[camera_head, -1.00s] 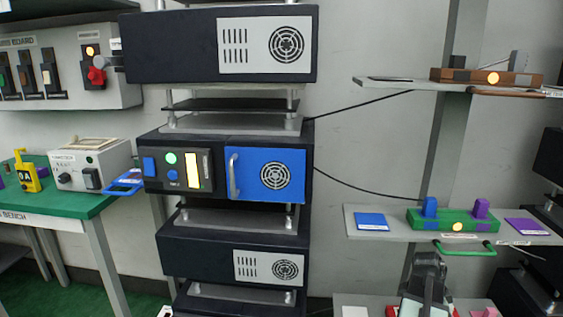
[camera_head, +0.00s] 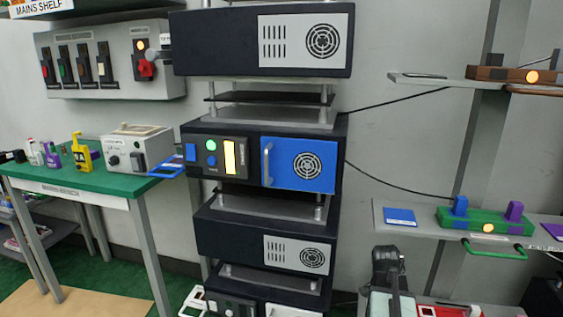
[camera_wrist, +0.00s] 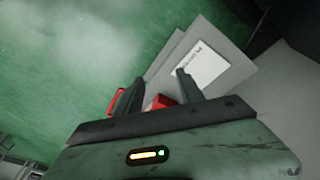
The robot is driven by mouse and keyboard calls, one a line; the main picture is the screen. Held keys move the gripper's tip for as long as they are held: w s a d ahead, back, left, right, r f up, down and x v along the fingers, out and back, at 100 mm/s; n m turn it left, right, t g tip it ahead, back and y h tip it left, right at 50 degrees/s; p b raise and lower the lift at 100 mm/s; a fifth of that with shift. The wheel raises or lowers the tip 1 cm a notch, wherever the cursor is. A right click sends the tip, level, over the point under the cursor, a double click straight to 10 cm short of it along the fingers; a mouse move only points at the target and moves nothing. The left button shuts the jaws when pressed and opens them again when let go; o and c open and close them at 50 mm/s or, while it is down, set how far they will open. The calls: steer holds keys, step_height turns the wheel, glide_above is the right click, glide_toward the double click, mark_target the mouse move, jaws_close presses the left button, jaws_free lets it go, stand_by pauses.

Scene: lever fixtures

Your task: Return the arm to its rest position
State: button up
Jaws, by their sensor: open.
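My gripper (camera_wrist: 155,88) shows in the wrist view with its two dark fingers apart and nothing seen between them. Below the fingers are a green floor, a red part (camera_wrist: 160,102) and grey panels. I cannot tell whether a finger touches the red part. In the head view, a dark section of my arm stands upright at the lower right, in front of the lower shelf. The fingers cannot be made out there.
A rack of dark cabinets with a blue door (camera_head: 299,173) stands in the middle. A green bench (camera_head: 85,184) is at left. At right, a grey shelf (camera_head: 408,229) holds a green lever fixture (camera_head: 485,222). A red fixture (camera_head: 440,312) lies low beside my arm. Green floor is open at lower left.

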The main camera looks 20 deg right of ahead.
steer(key=w+a+n+y, duration=0.15)
steer(key=a+n, duration=0.35)
steer(key=a, duration=0.7)
steer(key=w+a+n, duration=0.3)
steer(key=a+n, duration=0.2)
steer(key=a, duration=0.8)
steer(key=w+a+n+y, duration=0.1)
steer(key=w+a+n, duration=0.3)
steer(key=a, duration=0.8)
step_height(320, 180, up, 31)
steer(key=s+n+p, duration=0.1)
steer(key=p, duration=3.1)
steer(key=shift+a+r+t, duration=0.2)
steer(key=shift+t, duration=0.1)
steer(key=shift+f, duration=0.1)
